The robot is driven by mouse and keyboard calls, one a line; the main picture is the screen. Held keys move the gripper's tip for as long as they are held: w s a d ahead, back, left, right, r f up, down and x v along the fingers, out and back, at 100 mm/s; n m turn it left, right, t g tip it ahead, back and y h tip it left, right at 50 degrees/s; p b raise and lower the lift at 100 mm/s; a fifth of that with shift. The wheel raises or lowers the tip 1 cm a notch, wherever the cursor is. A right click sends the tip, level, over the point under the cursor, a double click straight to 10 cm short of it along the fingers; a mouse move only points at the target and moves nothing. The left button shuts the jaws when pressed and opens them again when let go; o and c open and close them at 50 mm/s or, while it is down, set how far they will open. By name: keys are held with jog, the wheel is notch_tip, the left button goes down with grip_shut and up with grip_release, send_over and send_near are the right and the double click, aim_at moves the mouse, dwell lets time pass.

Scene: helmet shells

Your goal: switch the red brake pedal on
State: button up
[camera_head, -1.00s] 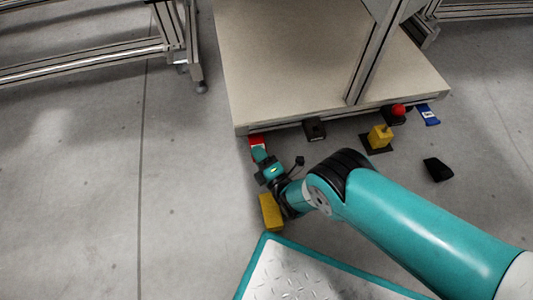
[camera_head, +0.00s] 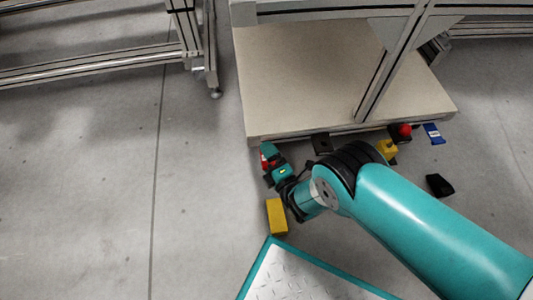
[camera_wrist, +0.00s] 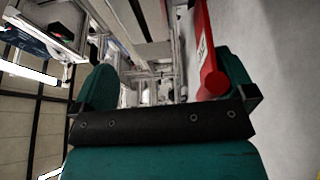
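The red brake pedal (camera_head: 264,160) sits low at the front left corner of the beige platform, mostly hidden behind my gripper (camera_head: 272,163) in the head view. In the wrist view the red pedal (camera_wrist: 207,55) is a long red bar with a white label. It lies between my two teal fingers, close to the right one. My gripper (camera_wrist: 165,85) is open, with a wide gap left of the pedal. I cannot tell whether the right finger touches it.
A black pedal (camera_head: 321,143), a yellow pedal (camera_head: 387,149), a red button (camera_head: 404,130) and a blue pedal (camera_head: 433,134) line the platform's (camera_head: 300,85) front edge. A yellow block (camera_head: 277,216) and a black wedge (camera_head: 439,185) are nearer. The floor at left is clear.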

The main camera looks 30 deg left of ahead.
jog(key=shift+t+y, duration=0.4)
jog(key=shift+t, duration=0.1)
jog(key=r+p, duration=0.1)
jog(key=r, duration=0.3)
jog(key=r+p, duration=0.2)
jog(key=r, duration=0.3)
jog(key=w+r+p, duration=0.1)
jog(key=r+p, duration=0.1)
jog(key=r, duration=0.3)
jog(key=shift+a+r, duration=0.2)
jog(key=shift+a, duration=0.15)
jog(key=shift+r+p, duration=0.3)
jog(key=shift+r, duration=0.25)
jog(key=c, duration=0.8)
jog(key=shift+o, duration=0.2)
jog(key=shift+s, duration=0.15)
jog(key=shift+d+f, duration=0.1)
jog(key=shift+f, duration=0.1)
jog(key=shift+s, duration=0.1)
